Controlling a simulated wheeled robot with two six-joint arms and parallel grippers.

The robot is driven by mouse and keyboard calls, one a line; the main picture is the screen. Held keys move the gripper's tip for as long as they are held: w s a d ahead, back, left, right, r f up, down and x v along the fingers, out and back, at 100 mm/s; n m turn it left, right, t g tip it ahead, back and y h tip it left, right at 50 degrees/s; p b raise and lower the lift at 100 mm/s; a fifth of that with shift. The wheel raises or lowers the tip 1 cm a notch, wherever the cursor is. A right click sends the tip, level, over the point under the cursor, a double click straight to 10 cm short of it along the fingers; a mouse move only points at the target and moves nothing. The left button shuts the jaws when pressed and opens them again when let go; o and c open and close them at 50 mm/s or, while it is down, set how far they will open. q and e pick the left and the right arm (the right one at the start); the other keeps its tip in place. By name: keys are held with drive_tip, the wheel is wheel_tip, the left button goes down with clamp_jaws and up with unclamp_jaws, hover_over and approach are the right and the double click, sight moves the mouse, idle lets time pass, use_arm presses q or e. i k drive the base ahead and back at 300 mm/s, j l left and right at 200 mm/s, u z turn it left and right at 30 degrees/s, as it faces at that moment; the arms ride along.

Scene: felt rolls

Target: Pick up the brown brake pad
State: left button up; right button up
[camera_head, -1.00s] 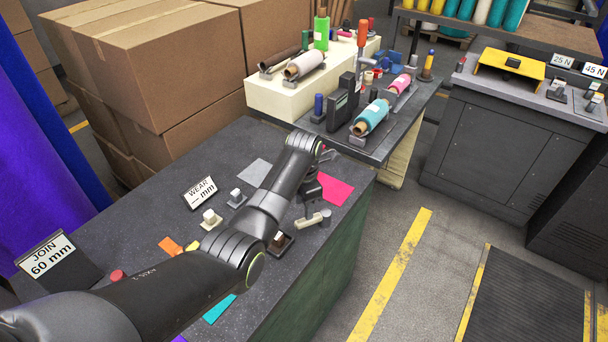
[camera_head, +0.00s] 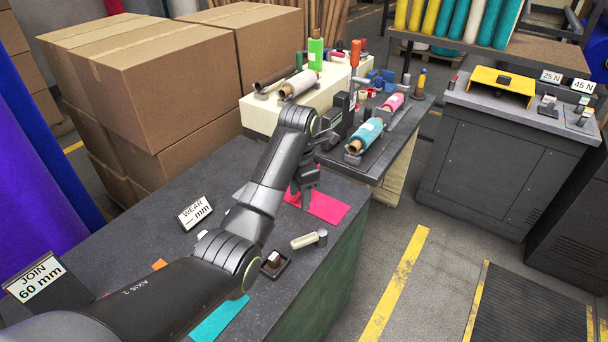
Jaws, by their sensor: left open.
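The brown brake pad (camera_head: 274,259) is a small brown block with a pale part on it. It sits in a dark square holder (camera_head: 283,271) near the front edge of the dark worktable, just right of my left forearm. My left gripper (camera_head: 303,198) points down over or beside the pink felt piece (camera_head: 328,207), farther back than the pad and apart from it. Its jaws are open and look empty, though the fingertips are small and dark here. My right gripper is not in view.
A cream-handled tool (camera_head: 305,241) lies between the pad and the pink felt. A teal felt piece (camera_head: 218,319) lies near the front edge. The WEAR sign (camera_head: 195,212) stands left of my arm. Felt rolls and a cream block (camera_head: 262,116) stand behind. The dark tabletop (camera_head: 150,225) has bare room at left.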

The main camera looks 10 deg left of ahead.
sight(275, 262)
drive_tip(key=k+l, duration=0.1)
drive_tip(key=k, duration=0.4)
drive_tip(key=k+l, duration=0.1)
drive_tip(key=k, duration=0.4)
